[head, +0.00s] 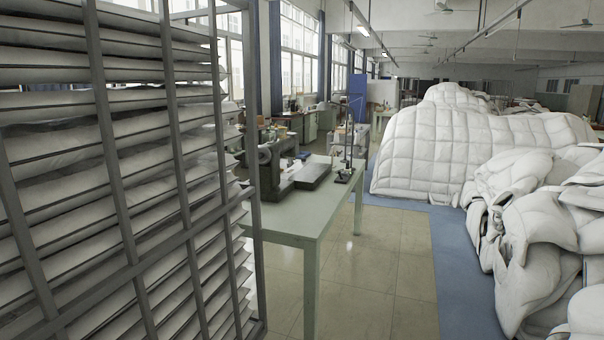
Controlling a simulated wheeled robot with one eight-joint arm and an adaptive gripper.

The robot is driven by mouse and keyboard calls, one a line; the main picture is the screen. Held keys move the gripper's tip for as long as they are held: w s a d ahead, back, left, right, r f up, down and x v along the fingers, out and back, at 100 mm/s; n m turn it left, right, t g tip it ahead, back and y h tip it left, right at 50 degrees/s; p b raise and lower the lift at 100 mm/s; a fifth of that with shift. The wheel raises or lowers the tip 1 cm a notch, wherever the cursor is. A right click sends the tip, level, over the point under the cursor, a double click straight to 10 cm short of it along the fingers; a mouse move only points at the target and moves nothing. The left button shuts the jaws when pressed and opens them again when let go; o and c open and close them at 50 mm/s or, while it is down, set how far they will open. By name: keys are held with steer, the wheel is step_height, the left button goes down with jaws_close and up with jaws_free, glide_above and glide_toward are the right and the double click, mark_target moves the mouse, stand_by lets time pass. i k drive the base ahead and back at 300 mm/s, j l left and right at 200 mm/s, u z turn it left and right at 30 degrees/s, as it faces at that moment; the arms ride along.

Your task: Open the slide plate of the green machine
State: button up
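A pale green table (300,222) stands left of the middle in the head view, a few steps ahead. A dark grey machine (270,165) with a rounded light part on its left side sits at the table's far left. A flat dark slab (312,176) lies beside it. A small device with a thin upright post (346,168) stands at the table's right end. None of these looks clearly green, and I cannot make out a slide plate. My gripper is not in view.
A tall metal rack (110,170) with many white-loaded shelves blocks the near left. White quilted duvet heaps (445,140) fill the right side, with a loose pile (535,235) nearer. Tiled floor (385,265) and a blue floor strip (455,270) lie clear between table and heaps.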

mark_target(299, 165)
steer(key=i+l+z, duration=0.25)
steer(key=i, duration=0.4)
steer(key=i+z, duration=0.3)
steer(key=i, duration=0.4)
steer(key=i+u, duration=0.1)
steer(key=i, duration=2)
steer(key=i+u, duration=0.35)
steer(key=i, duration=0.25)
steer(key=i+l+u, duration=0.35)
steer(key=i, duration=0.2)
steer(key=i+j+u, duration=0.4)
steer(key=i+u, duration=0.25)
steer(key=i, duration=0.2)
steer(key=i+j, duration=0.2)
steer(key=i, duration=0.05)
